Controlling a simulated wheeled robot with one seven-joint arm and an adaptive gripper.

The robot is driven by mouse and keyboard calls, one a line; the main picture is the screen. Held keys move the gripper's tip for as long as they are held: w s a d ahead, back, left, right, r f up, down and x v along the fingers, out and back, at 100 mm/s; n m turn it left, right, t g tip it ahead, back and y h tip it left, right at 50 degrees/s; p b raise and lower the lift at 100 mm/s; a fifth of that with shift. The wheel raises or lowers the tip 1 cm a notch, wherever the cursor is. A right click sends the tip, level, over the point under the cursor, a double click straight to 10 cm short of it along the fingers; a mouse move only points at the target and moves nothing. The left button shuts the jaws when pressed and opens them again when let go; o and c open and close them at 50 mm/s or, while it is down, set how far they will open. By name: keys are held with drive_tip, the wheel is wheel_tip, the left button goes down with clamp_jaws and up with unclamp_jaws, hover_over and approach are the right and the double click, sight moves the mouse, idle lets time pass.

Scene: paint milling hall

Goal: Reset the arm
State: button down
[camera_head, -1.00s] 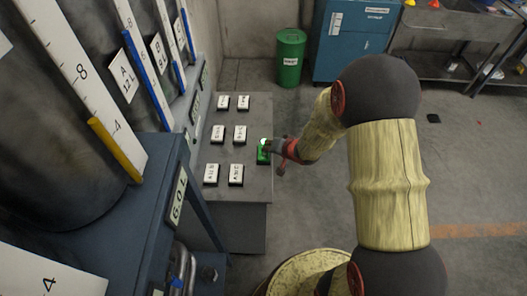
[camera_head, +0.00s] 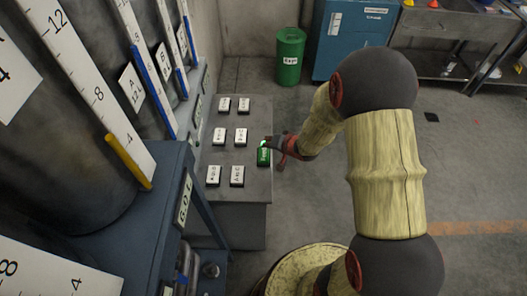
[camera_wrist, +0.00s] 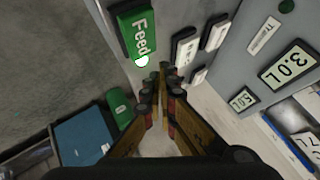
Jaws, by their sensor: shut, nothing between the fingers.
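My arm reaches from the right in the head view, and my gripper (camera_head: 274,146) is at the right edge of a grey panel (camera_head: 222,196), beside a green button box (camera_head: 264,157). In the wrist view my gripper (camera_wrist: 164,72) is shut and empty. The green box (camera_wrist: 137,32), labelled "Feed" with a round white spot at its lower end, is just past the fingertips to the upper left. I cannot tell whether the fingertips touch it.
Several white labelled switches (camera_head: 241,135) sit on the panel. Tanks with level scales (camera_head: 98,94) and a blue frame (camera_head: 150,205) stand left. A green bin (camera_head: 290,58) and blue cabinet (camera_head: 352,38) are at the back. The floor (camera_head: 470,180) to the right is mostly clear.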

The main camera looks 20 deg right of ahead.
wheel_tip(320, 180, up, 2)
drive_tip(key=shift+r+p, duration=0.1)
drive_tip(key=shift+p, duration=0.75)
drive_tip(key=s+d+f+n+g+h, duration=0.2)
drive_tip(key=s+d+f+g, duration=0.1)
drive_tip(key=s+d+f, duration=0.25)
drive_tip(key=s+d+r+n+g+h+b, duration=0.1)
drive_tip(key=s+d+r+g+h+b, duration=0.15)
drive_tip(key=s+r, duration=0.55)
drive_tip(key=s+a+r+n+t+y+b, duration=0.1)
drive_tip(key=s+a+r+b, duration=0.4)
drive_tip(key=s+r, duration=0.3)
drive_tip(key=s+a+r+n+t+b, duration=0.1)
drive_tip(key=s+a+r+b, duration=0.3)
drive_tip(key=s+r, duration=0.4)
drive_tip(key=shift+a+y+b, duration=0.35)
drive_tip(key=shift+a+b, duration=0.05)
drive_tip(key=shift+b, duration=0.35)
